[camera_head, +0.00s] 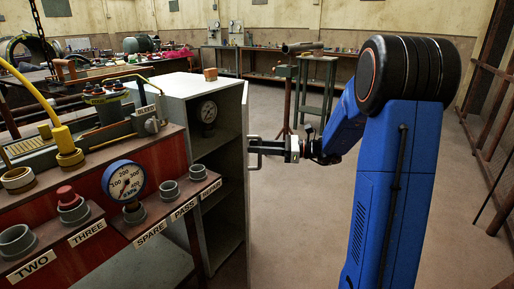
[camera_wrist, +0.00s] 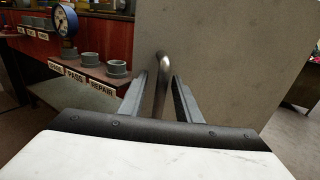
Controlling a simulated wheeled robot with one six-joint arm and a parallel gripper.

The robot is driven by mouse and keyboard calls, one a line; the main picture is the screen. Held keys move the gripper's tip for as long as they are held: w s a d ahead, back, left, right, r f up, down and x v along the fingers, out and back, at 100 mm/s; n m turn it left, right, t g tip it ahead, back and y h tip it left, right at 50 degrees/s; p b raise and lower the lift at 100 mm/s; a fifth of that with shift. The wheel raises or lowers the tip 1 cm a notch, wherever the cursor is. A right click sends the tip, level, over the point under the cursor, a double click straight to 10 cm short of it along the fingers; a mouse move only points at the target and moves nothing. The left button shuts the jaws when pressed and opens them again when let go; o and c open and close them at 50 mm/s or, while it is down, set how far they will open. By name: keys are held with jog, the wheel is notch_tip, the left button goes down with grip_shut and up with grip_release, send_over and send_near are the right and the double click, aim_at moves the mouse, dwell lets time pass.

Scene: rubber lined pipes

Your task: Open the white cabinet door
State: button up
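The white cabinet (camera_head: 178,84) stands left of centre in the head view, with its shelves and a round gauge (camera_head: 208,111) visible inside. Its door (camera_head: 246,200) stands open at the right side of the cabinet, seen almost edge-on. The door fills much of the wrist view (camera_wrist: 225,60) as a plain grey-white panel. A curved metal handle (camera_wrist: 161,75) sticks out from it; it also shows in the head view (camera_head: 254,151). My gripper (camera_head: 264,148) is at the handle. In the wrist view its fingers (camera_wrist: 160,88) stand apart on both sides of the handle, with gaps visible.
A red panel bench (camera_head: 95,235) with a pressure gauge (camera_head: 124,181) and pipe stubs stands left of the cabinet. A green stand (camera_head: 316,90) and workbenches are behind. Open floor (camera_head: 300,220) lies right of the door. A railing runs along the right wall.

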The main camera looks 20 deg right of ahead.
jog(key=shift+d, duration=0.15)
jog(key=s+d, duration=0.3)
jog(key=d, duration=1.6)
jog(key=shift+d, duration=0.25)
dwell(1.5)
